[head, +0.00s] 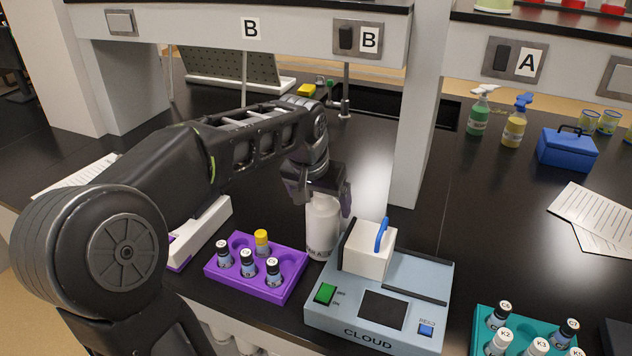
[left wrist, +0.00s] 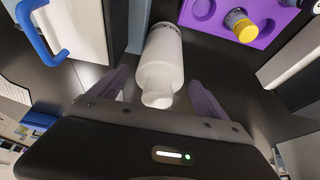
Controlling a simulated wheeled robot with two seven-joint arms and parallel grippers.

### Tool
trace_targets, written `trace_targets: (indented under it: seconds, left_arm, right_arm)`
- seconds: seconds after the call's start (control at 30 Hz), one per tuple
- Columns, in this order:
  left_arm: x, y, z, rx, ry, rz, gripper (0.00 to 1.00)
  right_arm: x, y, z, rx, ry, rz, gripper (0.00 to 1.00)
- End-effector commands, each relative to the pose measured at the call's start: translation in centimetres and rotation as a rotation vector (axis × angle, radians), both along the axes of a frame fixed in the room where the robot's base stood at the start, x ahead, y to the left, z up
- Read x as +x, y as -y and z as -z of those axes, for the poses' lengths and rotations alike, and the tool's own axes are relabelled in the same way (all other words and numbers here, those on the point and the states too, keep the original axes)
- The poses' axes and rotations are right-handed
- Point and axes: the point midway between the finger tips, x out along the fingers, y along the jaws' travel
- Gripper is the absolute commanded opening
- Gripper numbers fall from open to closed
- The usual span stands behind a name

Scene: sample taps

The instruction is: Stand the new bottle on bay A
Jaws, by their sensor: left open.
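A white bottle (head: 322,228) with dark lettering stands upright on the black bench between a purple rack and a grey-blue device; its lettering is only partly readable. My left gripper (head: 321,197) is open around its upper part, hiding its top in the head view. In the left wrist view the white bottle (left wrist: 163,58) lies between the two spread fingers (left wrist: 160,82), with gaps on both sides. A sign "A" (head: 527,63) is on the shelf front at right, beside a dark switch. My right gripper is not in view.
The purple rack (head: 287,286) holds several small vials, left of the bottle. The device (head: 427,300) marked CLOUD, with a blue-handled white block (head: 366,252), is close at right. A teal rack, papers, spray bottles and a blue box (head: 567,150) are further right. A white post stands behind.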

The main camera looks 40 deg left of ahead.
Motion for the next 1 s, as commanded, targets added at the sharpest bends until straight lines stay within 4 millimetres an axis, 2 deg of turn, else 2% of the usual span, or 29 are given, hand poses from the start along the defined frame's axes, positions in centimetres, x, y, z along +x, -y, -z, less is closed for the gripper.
trace_targets:
  seconds: [0.3, 0.43, 0.6, 1.0]
  left_arm:
    - [-2.3, 0.9, -6.2, 0.001, 0.006, 0.002, 0.87]
    - [-3.0, 1.1, -7.9, 0.000, 0.003, 0.002, 0.87]
    - [-3.4, 1.3, -8.8, 0.000, 0.001, 0.001, 0.87]
    - [-3.4, 1.3, -8.8, -0.001, 0.000, 0.001, 0.87]
  right_arm:
    - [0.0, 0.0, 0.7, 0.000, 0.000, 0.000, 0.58]
    - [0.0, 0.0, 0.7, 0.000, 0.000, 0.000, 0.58]
    - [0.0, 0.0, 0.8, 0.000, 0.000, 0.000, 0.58]
    - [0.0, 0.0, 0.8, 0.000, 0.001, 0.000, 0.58]
